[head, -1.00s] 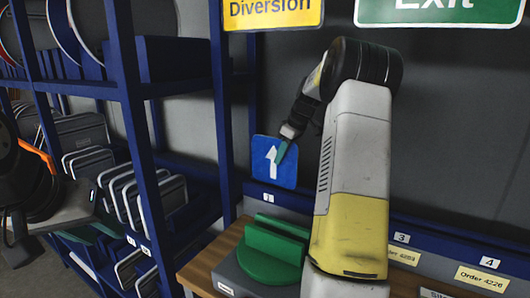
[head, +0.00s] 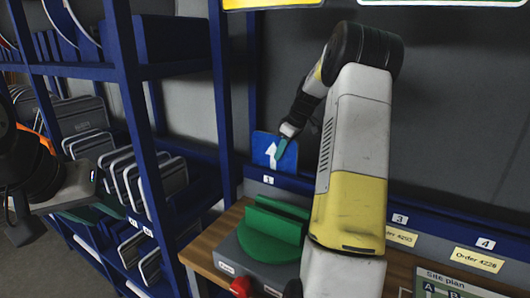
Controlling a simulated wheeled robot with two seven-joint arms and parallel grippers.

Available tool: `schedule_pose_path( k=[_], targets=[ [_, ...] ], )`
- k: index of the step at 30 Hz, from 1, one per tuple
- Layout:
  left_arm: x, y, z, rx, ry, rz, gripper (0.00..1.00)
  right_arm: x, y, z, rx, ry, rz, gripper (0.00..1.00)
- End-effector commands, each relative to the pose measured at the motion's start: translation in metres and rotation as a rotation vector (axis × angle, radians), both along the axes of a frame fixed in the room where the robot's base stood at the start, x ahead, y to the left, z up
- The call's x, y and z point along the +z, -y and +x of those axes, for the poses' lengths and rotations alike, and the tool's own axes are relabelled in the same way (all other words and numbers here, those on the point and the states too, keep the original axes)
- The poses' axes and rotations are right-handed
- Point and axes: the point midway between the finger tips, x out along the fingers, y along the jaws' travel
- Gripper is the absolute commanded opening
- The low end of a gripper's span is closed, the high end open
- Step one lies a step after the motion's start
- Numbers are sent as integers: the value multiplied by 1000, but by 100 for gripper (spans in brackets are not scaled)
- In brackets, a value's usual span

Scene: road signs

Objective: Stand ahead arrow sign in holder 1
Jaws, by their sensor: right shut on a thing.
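The ahead arrow sign (head: 262,150), a blue square with a white upward arrow, stands upright at holder 1 (head: 268,179) on the blue rail. Its lower edge is hidden behind the rail's front, below the arrow. My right gripper (head: 282,147) is shut on the sign at its right part, with a teal fingertip showing across its face. My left gripper (head: 22,225) is at the far left edge, partly cut off, away from the sign; its jaw opening cannot be made out.
Blue shelving (head: 135,150) with grey-edged panels fills the left. Labels 3 (head: 400,219) and 4 (head: 485,243) mark the rail further right.

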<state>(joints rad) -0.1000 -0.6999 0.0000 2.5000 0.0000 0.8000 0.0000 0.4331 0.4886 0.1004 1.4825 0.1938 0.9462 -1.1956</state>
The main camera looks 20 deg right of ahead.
Motion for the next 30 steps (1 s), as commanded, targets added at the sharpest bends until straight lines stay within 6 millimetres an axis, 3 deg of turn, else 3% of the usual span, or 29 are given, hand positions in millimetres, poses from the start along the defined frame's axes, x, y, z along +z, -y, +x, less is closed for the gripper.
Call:
schedule_pose_path(
  k=[15, 16, 19, 30],
  targets=[
    [0, 0, 0, 0, 0, 0, 36, -8, 0, 0, 0, 0, 0, 0],
    [0, 0, 0, 0, 0, 0, 36, -7, 0, 0, 0, 1, 1, 20],
    [0, 0, 0, 0, 0, 0, 36, -7, 0, 0, 0, 1, 1, 40],
    [0, 0, 0, 0, 0, 0, 36, -3, 2, -1, 0, 1, -1, 40]
  ],
)
